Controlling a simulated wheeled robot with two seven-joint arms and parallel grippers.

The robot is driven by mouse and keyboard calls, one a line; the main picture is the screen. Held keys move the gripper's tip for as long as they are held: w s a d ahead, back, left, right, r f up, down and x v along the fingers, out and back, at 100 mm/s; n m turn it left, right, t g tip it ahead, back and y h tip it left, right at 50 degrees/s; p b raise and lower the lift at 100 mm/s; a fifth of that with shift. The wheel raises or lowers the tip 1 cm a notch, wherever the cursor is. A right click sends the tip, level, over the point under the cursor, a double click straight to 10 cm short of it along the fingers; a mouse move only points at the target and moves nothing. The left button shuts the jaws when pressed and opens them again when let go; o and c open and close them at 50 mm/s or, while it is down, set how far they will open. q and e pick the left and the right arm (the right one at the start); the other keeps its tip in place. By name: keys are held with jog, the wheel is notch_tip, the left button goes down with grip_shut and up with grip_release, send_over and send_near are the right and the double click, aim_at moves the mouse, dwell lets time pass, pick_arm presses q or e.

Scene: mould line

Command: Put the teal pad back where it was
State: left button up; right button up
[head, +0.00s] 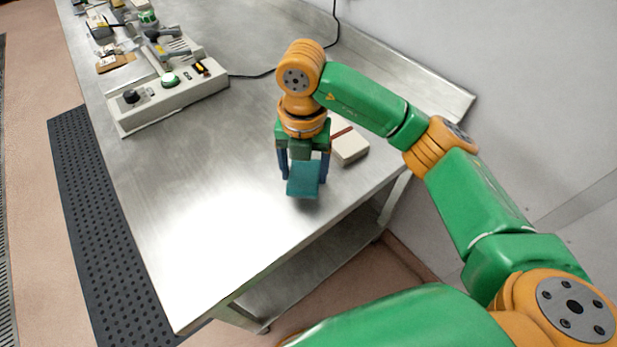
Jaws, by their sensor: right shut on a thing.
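The teal pad (303,181) is a small flat block between the blue fingers of my right gripper (304,171), near the right part of the steel table (215,190). The gripper points down and is shut on the pad. I cannot tell whether the pad touches the table or is held just above it. My left gripper is not in view.
A white box with a dark red stripe (350,148) lies just right of the gripper. A grey control box (170,95) with a green button and black knob stands at the back left, with several tools beyond. A black cable (255,75) runs behind. The table's front is clear.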

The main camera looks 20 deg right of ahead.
aim_at(307, 173)
jog(key=f, duration=0.1)
jog(key=f+p, duration=0.1)
jog(key=f, duration=0.1)
jog(key=shift+d+f+p, duration=0.3)
jog(key=shift+p, duration=0.1)
jog(key=shift+f+b, duration=0.35)
jog(key=shift+f, duration=0.1)
jog(key=o, duration=1.4)
jog(key=shift+r, duration=0.1)
jog(key=shift+r+p, duration=0.3)
jog(key=shift+p, duration=0.05)
jog(key=shift+r+b, duration=0.3)
jog(key=shift+b, duration=0.05)
notch_tip(307, 173, up, 11)
jog(key=shift+r, duration=0.1)
